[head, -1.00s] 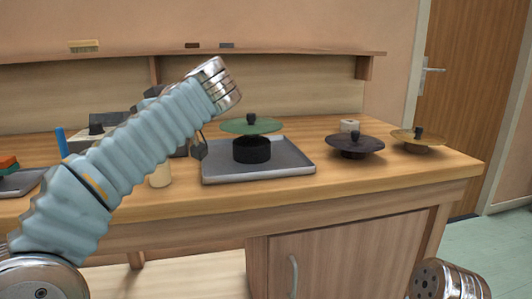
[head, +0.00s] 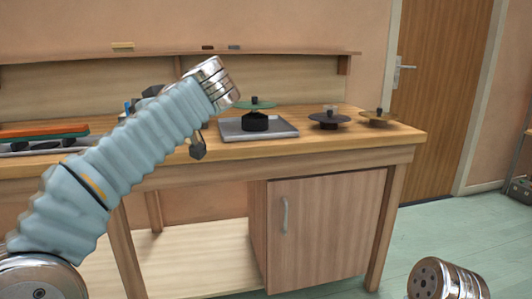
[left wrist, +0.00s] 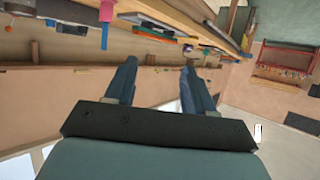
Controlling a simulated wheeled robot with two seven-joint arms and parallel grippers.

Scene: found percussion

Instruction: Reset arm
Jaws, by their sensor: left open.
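My left arm (head: 125,150) reaches up from the lower left of the head view and hides part of the bench top. Most of the left gripper is behind the arm there; a dark piece (head: 197,148) shows below the wrist. In the left wrist view my left gripper (left wrist: 158,66) has its two fingers well apart with nothing between them. A metal end of my right arm (head: 445,280) shows at the lower right of the head view. The right gripper is outside the frame.
The wooden bench (head: 290,162) holds a grey tray (head: 285,131) with a black cylinder (head: 254,123) under a green disc (head: 257,104). A dark disc (head: 330,118) and brass disc (head: 378,116) stand to its right. Floor (head: 400,240) before the bench is clear.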

